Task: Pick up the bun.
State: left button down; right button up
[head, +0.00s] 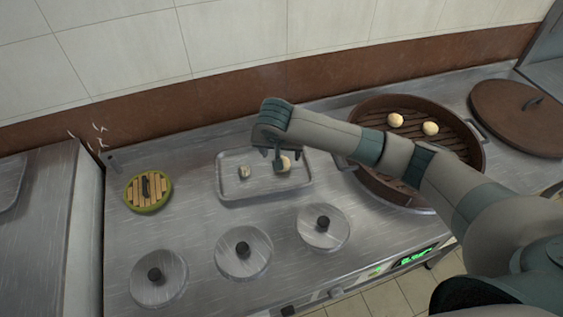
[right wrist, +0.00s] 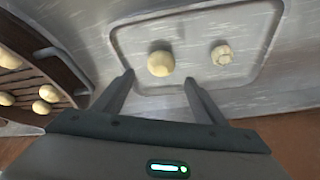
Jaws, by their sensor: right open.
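A round pale bun (head: 284,164) sits on a shallow metal tray (head: 229,191) in the head view. It also shows in the right wrist view (right wrist: 160,63), just beyond and between my fingertips. A smaller, lumpier pale piece (head: 245,171) lies to its left on the tray; the right wrist view shows it (right wrist: 222,53) to the right of the bun. My right gripper (head: 279,156) is open and empty above the tray, its fingers pointing down over the bun. In the right wrist view the open fingers (right wrist: 158,77) show a gap around the bun. My left gripper is not in view.
A round brown steamer (head: 473,163) holding more buns (head: 430,128) stands right of the tray, beneath my right arm. A brown lid (head: 515,115) lies farther right. A green-rimmed round item (head: 148,206) is at left. Several knobbed metal lids (head: 243,252) line the counter front.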

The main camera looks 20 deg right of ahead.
jog(key=shift+x, duration=0.8)
jog(key=shift+f, duration=0.1)
jog(key=shift+w+f+p, duration=0.2)
jog(key=shift+f+p, duration=0.2)
jog(key=shift+f, duration=0.2)
jog(key=shift+p+x, duration=0.45)
jog(key=shift+x, duration=1.55)
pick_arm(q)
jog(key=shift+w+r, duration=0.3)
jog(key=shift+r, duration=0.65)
pick_arm(e)
jog(key=shift+s+a, duration=0.1)
jog(key=shift+s, duration=0.05)
jog(key=c, duration=1.1)
